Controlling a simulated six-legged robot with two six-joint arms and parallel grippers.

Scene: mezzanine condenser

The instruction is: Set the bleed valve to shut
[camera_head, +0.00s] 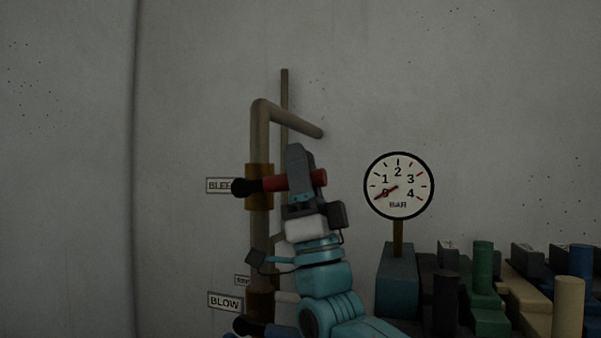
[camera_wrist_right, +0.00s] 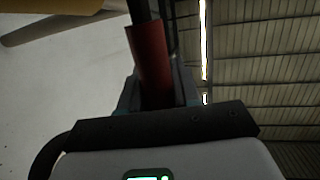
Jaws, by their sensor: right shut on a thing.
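The bleed valve (camera_head: 259,201) is a brass-coloured body on a vertical pipe, beside a partly covered label starting "BLEE" (camera_head: 217,186). Its red handle (camera_head: 273,184) points right, about level and crosswise to the pipe, with a black hub at its left end. My right gripper (camera_head: 302,181) is shut on the red handle, near its outer end, which shows beyond the fingers. In the right wrist view the red handle (camera_wrist_right: 150,55) runs down between the fingers of the right gripper (camera_wrist_right: 155,92). My left gripper is not in view.
A second valve (camera_head: 259,303) with a "BLOW" label (camera_head: 225,301) sits lower on the pipe, partly behind my right arm. A round gauge (camera_head: 398,186) marked BAR, needle near 0, stands to the right. Several coloured blocks and cylinders (camera_head: 483,268) fill the lower right.

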